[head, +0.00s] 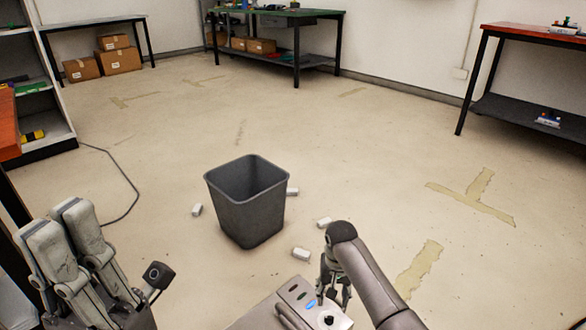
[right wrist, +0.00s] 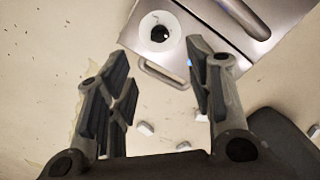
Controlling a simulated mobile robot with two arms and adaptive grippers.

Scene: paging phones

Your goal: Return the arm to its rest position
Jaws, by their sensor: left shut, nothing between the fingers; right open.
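My right arm reaches in from the lower right of the head view, bent downward. Its gripper (head: 333,296) hangs low above my own base, at the bottom of the picture. In the right wrist view the right gripper (right wrist: 157,62) is open, with its dark finger pads well apart and nothing between them. My left gripper (head: 58,222) is at the lower left of the head view, with its fingers pointing up. It is shut and holds nothing.
A dark grey bin (head: 252,216) stands upright on the floor ahead. Several small white blocks, one nearest my right gripper (head: 301,254), lie around it. An orange-topped table (head: 8,124) and shelf (head: 45,130) are at the left. Tables line the back and right.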

